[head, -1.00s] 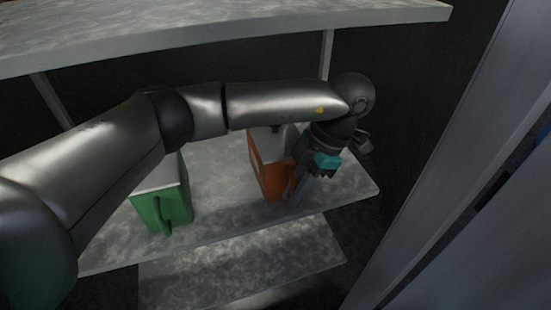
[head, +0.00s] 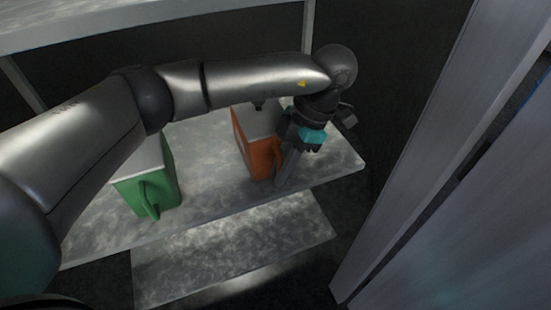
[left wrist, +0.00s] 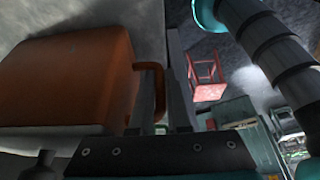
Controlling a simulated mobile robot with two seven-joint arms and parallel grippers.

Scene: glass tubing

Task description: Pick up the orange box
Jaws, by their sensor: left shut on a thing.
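The fingers (left wrist: 178,95) also show in the left wrist view. My arm hides part of the box's top. My right gripper is not in view.
A green box (head: 150,182) with a handle stands to the left on the same board. An upper board (head: 150,20) lies above my arm, and a lower board (head: 235,255) is below. A tall grey panel (head: 430,150) stands at the right. A red stool-like frame (left wrist: 205,78) is in the background.

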